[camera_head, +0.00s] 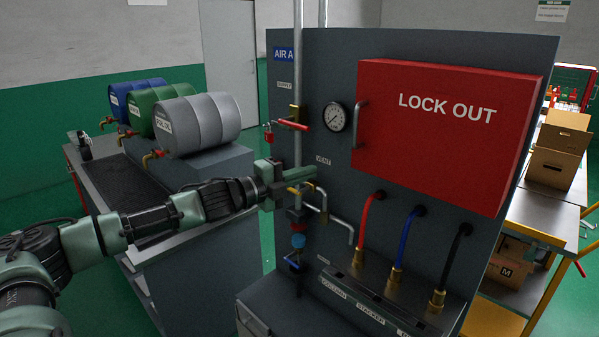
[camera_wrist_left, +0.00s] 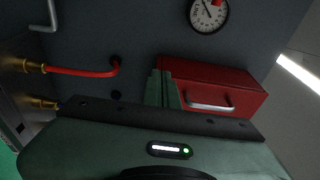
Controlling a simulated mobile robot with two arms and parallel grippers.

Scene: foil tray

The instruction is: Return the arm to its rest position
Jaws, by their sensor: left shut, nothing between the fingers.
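My left arm (camera_head: 150,220) reaches in from the left of the head view, stretched out toward the grey air panel (camera_head: 335,70). My left gripper (camera_head: 310,174) is in front of the panel's left part, beside the vertical pipe and overlapping brass fittings (camera_head: 306,190) in the picture. I cannot tell whether it touches them. In the left wrist view its fingers (camera_wrist_left: 163,88) are together, with nothing between them. Behind them show the red lock-out box (camera_wrist_left: 212,88) and the gauge (camera_wrist_left: 209,13). My right gripper is not in view.
A red-handled valve (camera_head: 293,125) sits on the pipe above my gripper. Red, blue and black hoses (camera_head: 406,238) hang below the lock-out box (camera_head: 440,130). Blue, green and grey drums (camera_head: 200,125) lie on a cart behind my arm. Cardboard boxes (camera_head: 555,165) stand at right.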

